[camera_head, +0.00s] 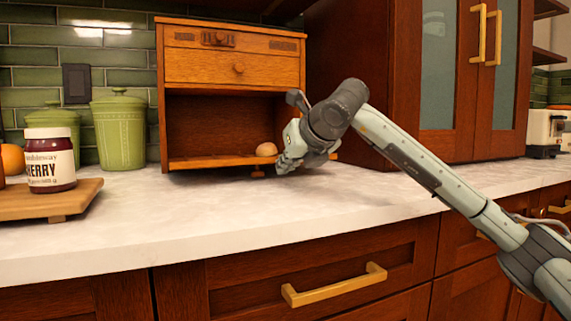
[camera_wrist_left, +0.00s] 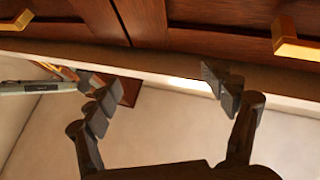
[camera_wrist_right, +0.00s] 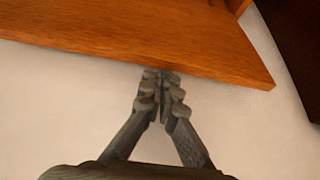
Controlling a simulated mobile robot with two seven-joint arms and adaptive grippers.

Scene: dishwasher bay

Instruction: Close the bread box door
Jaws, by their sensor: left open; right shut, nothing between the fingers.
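The wooden bread box (camera_head: 233,70) stands at the back of the counter, its lower compartment (camera_head: 215,122) open. Its door (camera_head: 205,161) is folded down at the front, with a small knob on its underside. A round brown item (camera_head: 266,149) sits inside at the right. My right gripper (camera_head: 285,160) is shut and empty at the box's front right corner. In the right wrist view its fingertips (camera_wrist_right: 161,76) are at the edge of the wooden door panel (camera_wrist_right: 140,32); I cannot tell whether they touch. My left gripper (camera_wrist_left: 165,92) is open and empty, seen only in its wrist view.
Green canisters (camera_head: 120,132) and a cherry jar (camera_head: 50,160) on a wooden board (camera_head: 60,205) stand left of the box. A tall cabinet (camera_head: 372,60) rises at the right. The counter front (camera_head: 200,225) is clear. Gold drawer handles (camera_head: 335,285) stick out below.

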